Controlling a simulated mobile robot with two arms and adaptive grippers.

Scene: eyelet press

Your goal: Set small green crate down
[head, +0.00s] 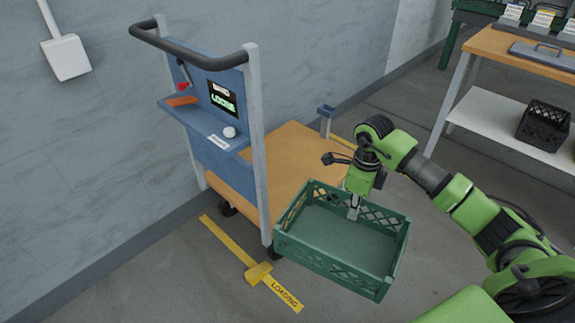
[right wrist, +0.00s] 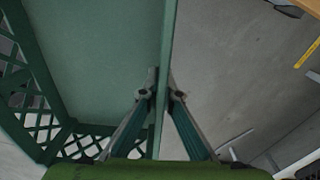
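The small green crate (head: 325,263) is empty and upright in the head view, in front of the cart's wooden deck (head: 292,150). It overlaps the near part of the deck in the picture and appears to hang clear of the floor. My right gripper (head: 353,212) points down at the crate's far wall. In the right wrist view its two fingers (right wrist: 163,88) stand on either side of the crate wall (right wrist: 168,40), closed on it. The crate's underside is hidden. My left gripper is not in view.
The cart has a blue panel (head: 210,155) with a lit display and a grey handle (head: 190,55). A yellow floor strip marked LOADING (head: 284,293) lies before it. A shelf table (head: 520,50) with a black crate (head: 543,125) stands at the right. Floor between is clear.

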